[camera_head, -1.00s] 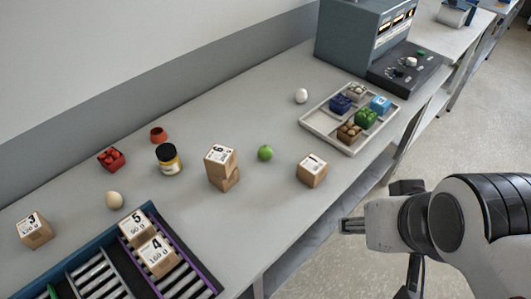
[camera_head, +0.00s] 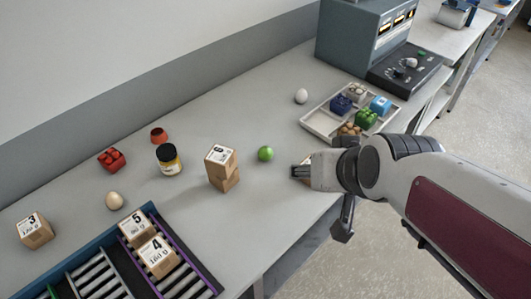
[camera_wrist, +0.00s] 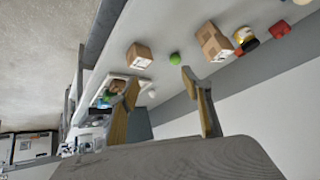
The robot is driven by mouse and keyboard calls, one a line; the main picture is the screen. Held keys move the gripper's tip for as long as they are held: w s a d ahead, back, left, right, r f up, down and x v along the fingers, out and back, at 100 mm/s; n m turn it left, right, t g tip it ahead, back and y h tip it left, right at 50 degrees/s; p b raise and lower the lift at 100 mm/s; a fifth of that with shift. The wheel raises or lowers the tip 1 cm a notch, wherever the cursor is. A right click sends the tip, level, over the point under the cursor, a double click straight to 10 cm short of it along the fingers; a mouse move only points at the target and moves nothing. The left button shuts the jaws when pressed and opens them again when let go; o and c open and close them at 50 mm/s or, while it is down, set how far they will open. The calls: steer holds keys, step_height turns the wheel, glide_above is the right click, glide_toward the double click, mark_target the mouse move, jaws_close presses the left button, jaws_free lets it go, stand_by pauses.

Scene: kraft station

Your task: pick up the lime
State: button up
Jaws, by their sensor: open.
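The lime (camera_head: 265,153) is a small bright green ball resting on the grey table, just right of the stacked boxes. It also shows in the wrist view (camera_wrist: 175,58), beyond my gripper's fingers. My gripper (camera_head: 300,172) is to the right of the lime, over the box marked 1, and apart from the lime. In the wrist view its two fingers (camera_wrist: 160,95) are spread wide with nothing between them held.
Stacked boxes (camera_head: 222,168) stand close left of the lime. The single box (camera_wrist: 139,56) is mostly hidden behind my gripper in the head view. A tray (camera_head: 318,122) with small blocks, a white egg (camera_head: 301,96) and a yellow-black jar (camera_head: 169,159) stand around.

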steer(key=t, duration=0.2)
glide_toward(265, 154)
steer(key=w+a+f+t+h, duration=0.1)
steer(key=w+f+t, duration=0.1)
steer(key=shift+a+m+t, duration=0.3)
steer(key=shift+a+m, duration=0.1)
steer(key=shift+w+a+f+t+h, duration=0.1)
steer(key=shift+w+f+t+h, duration=0.15)
steer(key=shift+f+h, duration=0.4)
steer(key=shift+f, duration=0.1)
steer(key=shift+x, duration=1.25)
steer(key=shift+w+d+f, duration=0.25)
steer(key=shift+w+f, duration=0.5)
steer(key=shift+w, duration=0.2)
steer(key=shift+x, duration=1.4)
